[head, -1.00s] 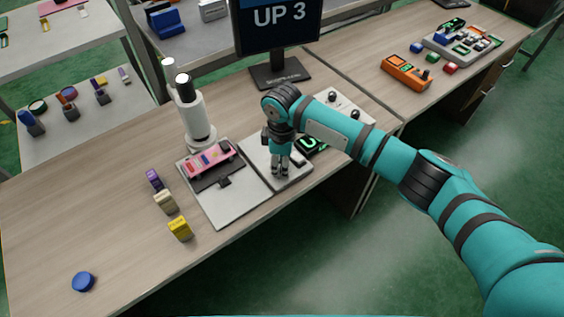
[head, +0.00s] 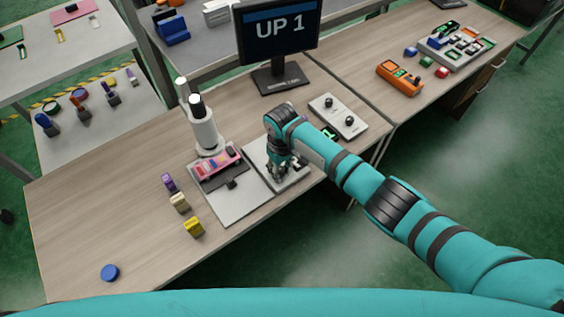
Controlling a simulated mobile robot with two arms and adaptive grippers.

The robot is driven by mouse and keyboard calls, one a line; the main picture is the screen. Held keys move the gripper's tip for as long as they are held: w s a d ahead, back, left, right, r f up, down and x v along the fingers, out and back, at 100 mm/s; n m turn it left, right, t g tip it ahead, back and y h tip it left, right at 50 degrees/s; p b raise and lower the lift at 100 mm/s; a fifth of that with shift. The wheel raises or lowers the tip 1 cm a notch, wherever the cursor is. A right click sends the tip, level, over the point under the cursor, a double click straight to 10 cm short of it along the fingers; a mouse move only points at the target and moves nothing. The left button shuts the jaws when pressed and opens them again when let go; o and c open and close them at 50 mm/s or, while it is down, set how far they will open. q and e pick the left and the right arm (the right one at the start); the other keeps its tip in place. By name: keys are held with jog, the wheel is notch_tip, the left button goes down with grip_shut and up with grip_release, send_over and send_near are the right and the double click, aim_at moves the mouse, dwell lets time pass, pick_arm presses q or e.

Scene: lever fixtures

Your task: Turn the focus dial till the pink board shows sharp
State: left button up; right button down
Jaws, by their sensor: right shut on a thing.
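The pink board (head: 229,153) lies on the dark stage of a grey plate (head: 240,206), beside the white microscope (head: 204,137). My right gripper (head: 283,174) points down at the pale plate (head: 301,176) right of the board. It is shut on the focus dial, which its fingers hide. The monitor (head: 279,38) reads "UP 1" in pale letters on a dark screen; no picture of the board shows on it. My left gripper is out of view.
A grey panel with two black knobs (head: 338,117) lies right of my right gripper. Purple, beige and yellow blocks (head: 194,227) stand left of the grey plate. A blue disc (head: 110,273) lies near the front left. An orange device (head: 400,78) is on the far right bench.

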jog(key=m+p, duration=0.1)
jog(key=m, duration=0.1)
jog(key=m+p, duration=0.1)
jog(key=m, duration=0.1)
jog(key=shift+a+r+m+p, duration=0.2)
jog(key=shift+m+p, duration=0.1)
jog(key=shift+p, duration=0.1)
jog(key=shift+f+m+p, duration=0.1)
jog(key=shift+m+p, duration=0.6)
jog(key=shift+m, duration=1.2)
jog(key=c, duration=1.1)
grip_release()
notch_tip(320, 180, up, 12)
